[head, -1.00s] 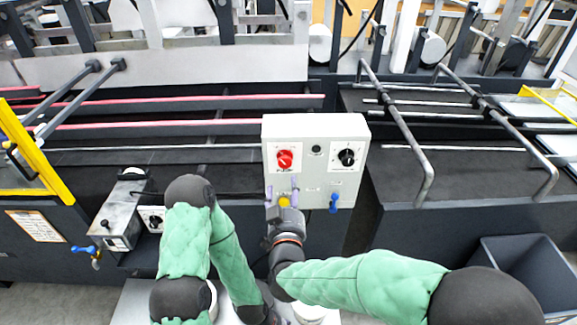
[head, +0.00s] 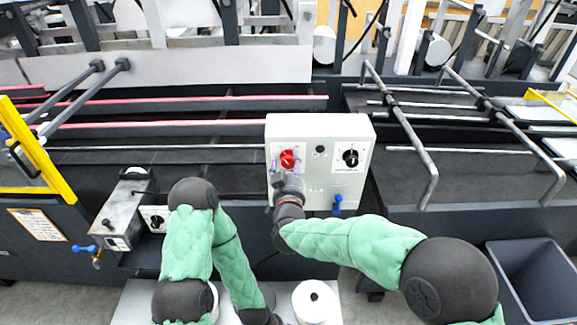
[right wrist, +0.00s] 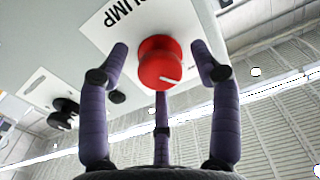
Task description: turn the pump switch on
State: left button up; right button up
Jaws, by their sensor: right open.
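The pump switch is a red round knob (head: 288,158) on a white plate at the left of the white control box (head: 338,190). In the right wrist view the red knob (right wrist: 161,62) carries a short white mark at its lower right, and the plate beside it reads "PUMP". My right gripper (head: 289,170) is at the knob, and in the right wrist view its purple fingers (right wrist: 160,75) stand open on both sides and below the knob, with gaps at the sides. My left gripper is out of sight; only my left arm shows in the head view.
A black knob (head: 351,157) sits right of the pump switch on the same box, with a small black button (head: 320,151) between. Metal rails (head: 410,140) stand to the right. A dark bin (head: 535,275) is at lower right.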

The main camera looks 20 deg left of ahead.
jog(key=c, duration=1.2)
jog(key=shift+o, duration=0.2)
jog(key=m+b, duration=0.3)
jog(key=shift+f, duration=0.2)
jog(key=m+b, duration=0.3)
jog(key=shift+m, duration=0.3)
jog(key=m+b, duration=0.4)
jog(key=shift+m+b, duration=1.1)
jog(key=shift+m, duration=0.5)
jog(key=shift+r, duration=0.1)
